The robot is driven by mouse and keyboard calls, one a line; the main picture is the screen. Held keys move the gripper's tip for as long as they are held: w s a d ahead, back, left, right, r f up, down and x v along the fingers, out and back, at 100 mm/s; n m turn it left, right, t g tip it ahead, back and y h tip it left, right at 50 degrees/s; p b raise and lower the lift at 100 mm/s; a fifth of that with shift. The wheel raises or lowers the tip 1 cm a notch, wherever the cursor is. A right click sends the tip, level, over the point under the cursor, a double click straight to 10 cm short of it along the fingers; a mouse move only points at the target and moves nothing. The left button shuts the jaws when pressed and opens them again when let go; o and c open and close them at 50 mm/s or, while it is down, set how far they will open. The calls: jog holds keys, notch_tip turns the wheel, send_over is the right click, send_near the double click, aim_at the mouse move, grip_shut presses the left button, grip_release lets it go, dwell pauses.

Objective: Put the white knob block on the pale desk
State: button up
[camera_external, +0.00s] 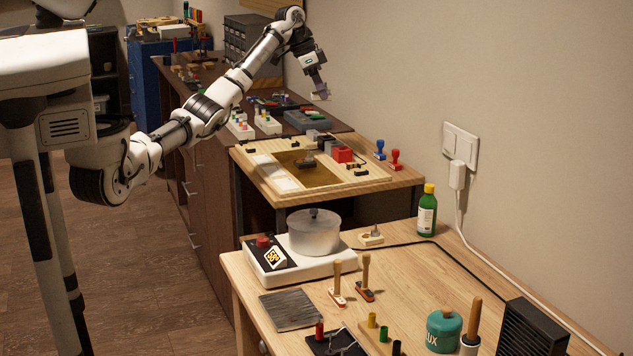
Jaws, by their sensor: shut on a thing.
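My gripper (319,88) is raised in the air above the dark brown bench, near the wall, pointing down. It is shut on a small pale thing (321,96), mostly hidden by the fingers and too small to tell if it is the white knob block. Two white blocks with coloured knobs, one on the left (240,129) and one on the right (267,124), stand on the dark bench (222,94), below and left of my gripper.
A pale wooden table with a recessed tray (265,187) stands between bench and front desk. Red and blue stamps (395,160) stand at its right. The front desk holds a hot plate with a pot (314,236), a green bottle (427,212), brushes and a cable.

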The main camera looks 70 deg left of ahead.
jog(key=w+d+f+m+g+h+b, duration=0.1)
jog(key=w+d+f+m, duration=0.15)
jog(key=d, duration=0.65)
jog(key=w+d+f+m+g+h+b, duration=0.15)
jog(key=d+m, duration=0.25)
jog(key=d, duration=0.6)
jog(key=m+g+b, duration=0.2)
jog(key=m, duration=0.6)
send_over(383, 266)
jog(key=a, duration=0.1)
notch_tip(383, 266, down, 6)
jog(key=shift+h, duration=0.25)
jog(key=f, duration=1)
jog(key=f+p, duration=0.1)
jog(key=f, duration=0.8)
jog(key=shift+a+f, duration=0.2)
jog(key=shift+f, duration=0.2)
jog(key=shift+f, duration=0.1)
jog(key=o, duration=1)
jog(key=shift+c, duration=0.2)
jog(key=b+v, duration=0.1)
jog(key=v, duration=1.1)
